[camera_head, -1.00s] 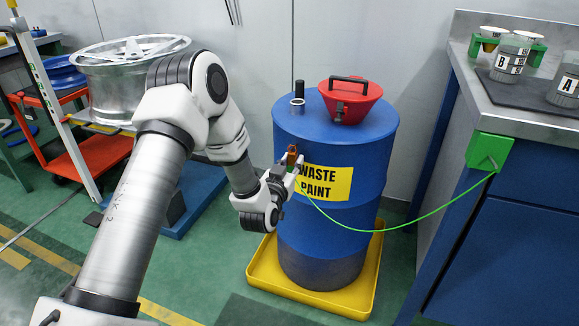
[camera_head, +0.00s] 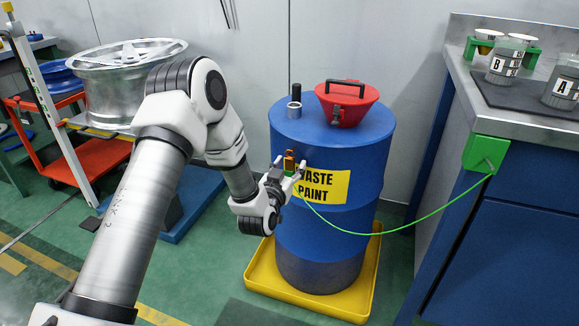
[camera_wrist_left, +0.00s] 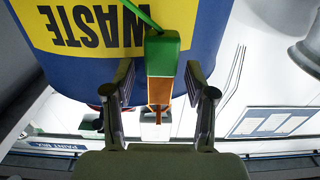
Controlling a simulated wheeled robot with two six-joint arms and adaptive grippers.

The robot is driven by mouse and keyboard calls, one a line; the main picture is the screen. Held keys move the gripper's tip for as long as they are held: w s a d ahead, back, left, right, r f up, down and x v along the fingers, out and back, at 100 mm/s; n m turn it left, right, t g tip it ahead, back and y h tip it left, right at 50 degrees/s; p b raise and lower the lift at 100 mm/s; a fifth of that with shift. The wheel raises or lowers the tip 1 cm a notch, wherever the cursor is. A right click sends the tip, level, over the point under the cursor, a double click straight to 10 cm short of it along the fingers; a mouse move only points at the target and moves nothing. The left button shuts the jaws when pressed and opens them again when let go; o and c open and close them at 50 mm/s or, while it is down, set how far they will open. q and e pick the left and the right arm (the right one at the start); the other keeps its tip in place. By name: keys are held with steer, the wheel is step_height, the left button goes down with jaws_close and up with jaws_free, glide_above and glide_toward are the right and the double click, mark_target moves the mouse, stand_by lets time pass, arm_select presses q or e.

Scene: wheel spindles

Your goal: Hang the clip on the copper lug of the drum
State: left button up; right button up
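The green clip (camera_wrist_left: 163,58) sits between my left fingers in the left wrist view, with a visible gap on each side. Its green cable leaves it on the drum-label side. The copper lug (camera_head: 290,159) stands at the drum's front left, above the label; copper also shows (camera_wrist_left: 159,92) directly against the clip. The clip appears to be at the lug, but how it is seated is partly hidden. My left gripper (camera_head: 289,172) is open around the clip, beside the blue drum (camera_head: 350,235). My right gripper is not in view.
The green cable (camera_head: 400,230) runs to a green block (camera_head: 486,153) on the bench corner. A red funnel (camera_head: 346,108) tops the drum, which stands in a yellow tray (camera_head: 361,304). A wheel (camera_head: 122,80) is at left.

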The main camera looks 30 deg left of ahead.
arm_select(q)
steer(key=v, duration=1.2)
steer(key=s+d+f+m+g+h, duration=0.2)
steer(key=s+d+f+g, duration=0.25)
steer(key=f, duration=0.55)
steer(key=s+d+f+m+g+h, duration=0.25)
steer(key=s+d+f, duration=0.25)
steer(key=f, duration=0.6)
steer(key=s+d+f+n+g, duration=0.1)
steer(key=s+f+g, duration=0.35)
steer(key=s, duration=0.45)
steer(key=s+d+f+n+g, duration=0.1)
steer(key=s+f+g, duration=0.2)
steer(key=s+g, duration=0.5)
step_height(320, 180, up, 31)
steer(key=s+t+p, duration=0.1)
steer(key=t+p, duration=0.1)
steer(key=p, duration=2.9)
steer(key=shift+f, duration=0.25)
steer(key=shift+s+d+p, duration=0.1)
steer(key=shift+s+p, duration=0.05)
steer(key=shift+p, duration=0.15)
